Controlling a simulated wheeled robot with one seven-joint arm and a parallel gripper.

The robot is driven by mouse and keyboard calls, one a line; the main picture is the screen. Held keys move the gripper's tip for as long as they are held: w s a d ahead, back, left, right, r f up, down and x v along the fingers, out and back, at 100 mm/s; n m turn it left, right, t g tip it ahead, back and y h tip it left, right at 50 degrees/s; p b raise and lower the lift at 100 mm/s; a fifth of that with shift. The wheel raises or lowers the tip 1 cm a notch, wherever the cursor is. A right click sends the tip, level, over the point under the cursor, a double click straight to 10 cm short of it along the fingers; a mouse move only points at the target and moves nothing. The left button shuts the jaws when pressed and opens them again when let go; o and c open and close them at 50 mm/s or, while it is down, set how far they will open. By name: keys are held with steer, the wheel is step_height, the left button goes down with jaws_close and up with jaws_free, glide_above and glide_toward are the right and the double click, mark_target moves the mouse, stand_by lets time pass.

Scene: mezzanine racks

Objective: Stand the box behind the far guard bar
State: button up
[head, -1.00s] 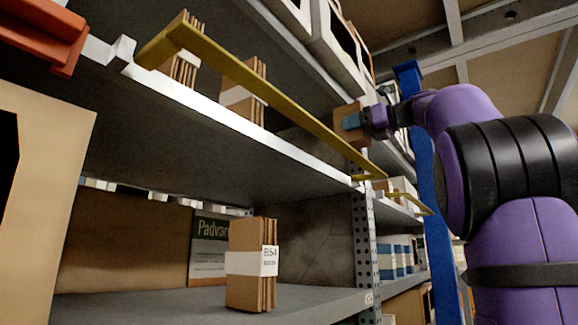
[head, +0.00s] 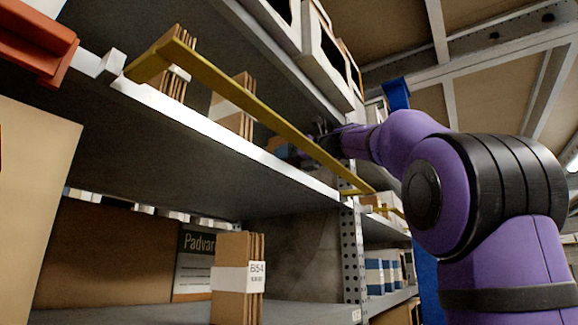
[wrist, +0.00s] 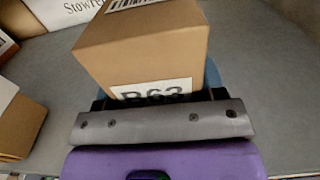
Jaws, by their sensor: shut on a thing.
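My gripper (head: 300,153) is shut on a brown cardboard box (wrist: 145,50) with a white label reading B63. In the head view the box (head: 277,144) is mostly hidden behind the long yellow guard bar (head: 262,112) along the upper shelf's front edge. The gripper reaches in behind this bar near its right end. A second yellow bar (head: 397,212) shows farther off at the right. In the wrist view the box is over the grey shelf surface (wrist: 255,75); whether it touches the shelf I cannot tell.
Bundles of flat cardboard (head: 236,105) stand behind the long bar, left of my gripper. In the wrist view a brown carton (wrist: 18,125) is at the left and a white box (wrist: 60,12) at the back. The shelf right of the held box looks clear.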

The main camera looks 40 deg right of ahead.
steer(key=shift+s+f, duration=0.15)
steer(key=shift+f, duration=0.9)
steer(key=shift+f, duration=0.1)
steer(key=o, duration=1)
steer(key=shift+s+d, duration=0.1)
steer(key=v, duration=1.1)
steer(key=shift+s+d, duration=0.1)
steer(key=shift+s, duration=0.3)
